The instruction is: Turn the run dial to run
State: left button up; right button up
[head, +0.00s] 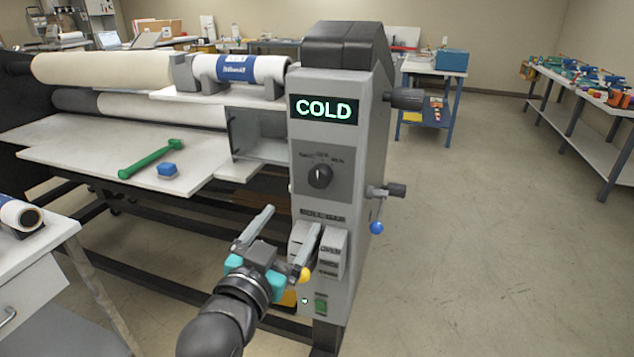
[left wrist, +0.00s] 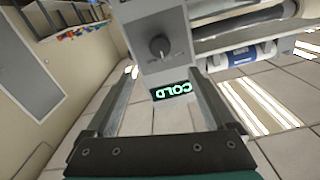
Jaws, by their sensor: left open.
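The run dial is most likely the dark round knob (head: 320,175) on the grey control panel (head: 303,210), below a display (head: 323,109) reading COLD in green. The small labels around the knob are too small to read surely, and its exact setting is unclear. My left gripper (head: 293,217) is open and empty, below and in front of the knob, apart from it. In the left wrist view the knob (left wrist: 158,46) shows beyond the open fingers (left wrist: 163,75), with the display (left wrist: 172,91) upside down between them. My right gripper is not in view.
Grey boxes (head: 331,252) and a green button (head: 321,305) sit low on the panel. The floor at right is clear.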

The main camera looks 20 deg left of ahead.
aim_at(317, 180)
pick_arm(q)
jog(key=w, duration=1)
jog(key=w+b, duration=0.1)
jog(key=w, duration=0.4)
jog(key=shift+d, duration=0.25)
jog(key=c, duration=1.4)
